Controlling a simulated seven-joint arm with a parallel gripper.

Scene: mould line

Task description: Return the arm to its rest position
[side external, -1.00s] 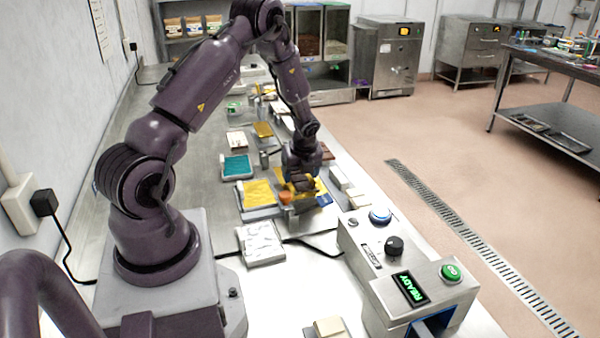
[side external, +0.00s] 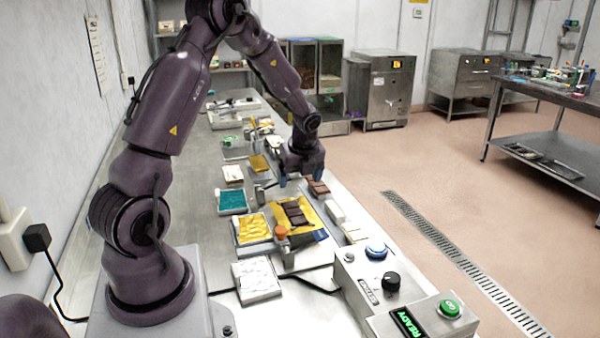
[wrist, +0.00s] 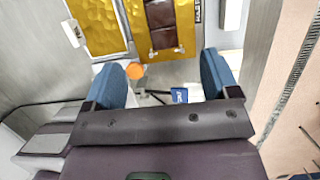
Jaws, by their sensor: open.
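My gripper (side external: 303,180) is raised above the work table, over its right side, with its fingers pointing down and nothing between them. In the wrist view my gripper (wrist: 165,82) shows two blue fingers spread wide apart. Below and nearer the camera, a dark chocolate bar (side external: 296,213) lies on a gold foil sheet (side external: 312,226). The bar also shows in the wrist view (wrist: 162,20), beyond the fingertips. My arm is bent, with its elbow high.
A tray of gold foil (side external: 253,228), a teal tray (side external: 232,200) and a white tray (side external: 257,278) stand left of the bar. An orange knob (side external: 281,232) stands beside the foil. A control box (side external: 385,290) reading READY is at the front right. A brown bar (side external: 318,187) lies near my gripper.

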